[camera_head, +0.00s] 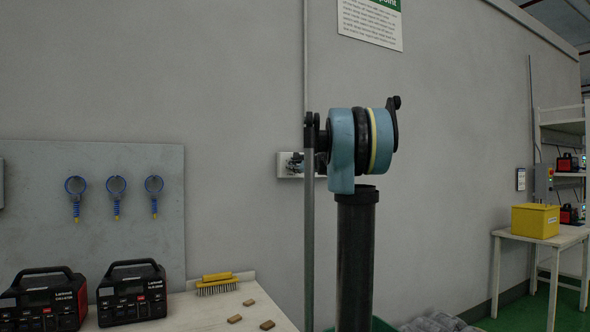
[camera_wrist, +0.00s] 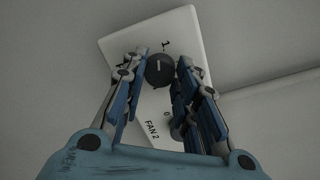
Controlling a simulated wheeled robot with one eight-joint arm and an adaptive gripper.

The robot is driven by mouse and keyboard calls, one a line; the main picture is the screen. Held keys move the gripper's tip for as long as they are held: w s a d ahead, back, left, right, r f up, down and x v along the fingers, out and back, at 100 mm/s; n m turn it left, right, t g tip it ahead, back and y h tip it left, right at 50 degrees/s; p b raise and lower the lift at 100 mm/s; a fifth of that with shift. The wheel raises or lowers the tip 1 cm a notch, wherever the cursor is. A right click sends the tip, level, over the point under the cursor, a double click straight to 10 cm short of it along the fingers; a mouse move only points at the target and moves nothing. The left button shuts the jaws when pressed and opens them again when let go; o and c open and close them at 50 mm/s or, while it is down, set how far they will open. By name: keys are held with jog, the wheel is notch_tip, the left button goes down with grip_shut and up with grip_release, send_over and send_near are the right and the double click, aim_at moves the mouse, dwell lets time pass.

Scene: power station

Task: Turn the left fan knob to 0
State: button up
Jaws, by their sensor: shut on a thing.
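A round dark knob (camera_wrist: 160,69) with a short pale mark sits on a white panel (camera_wrist: 118,42) in the wrist view. The panel reads "1" above the knob, "0" below it and "FAN 2" further down. The pale mark runs roughly up and down the picture; which end points is too small to tell. My gripper (camera_wrist: 162,60) has one finger on each side of the knob and is shut on it. In the head view the white panel (camera_head: 281,166) is on the wall, mostly hidden behind my arm and gripper.
A grey board (camera_head: 40,190) with several blue rings hangs at left. A yellow box (camera_head: 535,220) stands on a table at right.

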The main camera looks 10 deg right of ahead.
jog(key=n, duration=0.4)
jog(key=shift+s+a+f+n, duration=0.1)
jog(key=shift+a+n, duration=0.05)
jog(key=shift+n, duration=0.15)
jog(key=shift+n+h, duration=0.4)
jog(key=shift+n, duration=1.5)
jog(key=o, duration=1.1)
jog(key=shift+c, duration=0.2)
jog(key=v, duration=1.1)
jog(key=shift+s+d, duration=0.25)
jog(key=shift+s, duration=0.1)
